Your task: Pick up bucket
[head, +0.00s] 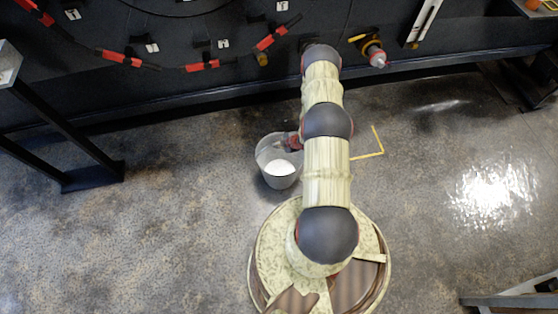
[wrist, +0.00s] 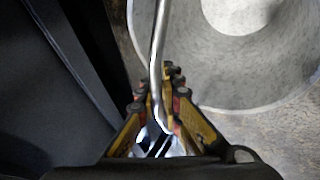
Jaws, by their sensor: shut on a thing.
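The grey bucket (head: 270,150) is left of my arm in the head view, upright, with a white round patch inside it. In the wrist view the bucket (wrist: 215,75) fills the upper right, seen from above into its open top. Its thin metal handle (wrist: 160,35) runs down between the yellow fingers of my gripper (wrist: 172,72), which is shut on it. In the head view my gripper (head: 294,143) is at the bucket's rim, partly hidden by my arm. I cannot tell whether the bucket touches the floor.
A dark wall with red-and-black cabling (head: 200,65) and a valve-like fitting (head: 374,52) runs along the back. A black frame stand (head: 90,178) is at left. A yellow corner mark (head: 379,152) lies right of my arm.

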